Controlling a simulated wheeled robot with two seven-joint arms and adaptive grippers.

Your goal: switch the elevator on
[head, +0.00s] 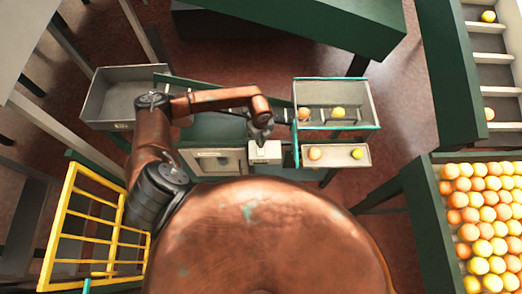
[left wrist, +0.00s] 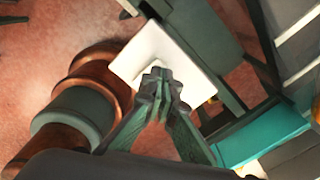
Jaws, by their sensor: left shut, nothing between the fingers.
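A small white box (head: 264,152) stands at the front edge of the green machine in the head view. It shows as a pale tilted plate (left wrist: 143,50) in the left wrist view. My left gripper (head: 261,134) is just above this box, its fingers pointing down. In the left wrist view its closed fingertips (left wrist: 157,84) overlap the plate, with nothing between them. Whether they touch it is not clear. The fingers partly hide a small raised part on the plate. A slatted channel with fruit (head: 489,44) runs at the upper right. My right gripper is not in view.
Two grey trays, an upper one (head: 369,104) and a lower one (head: 335,156), hold oranges and yellow fruit right of the box. An empty grey bin (head: 106,95) is at left. A yellow rack (head: 68,197) stands lower left. A crate of fruit (head: 433,208) is at right.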

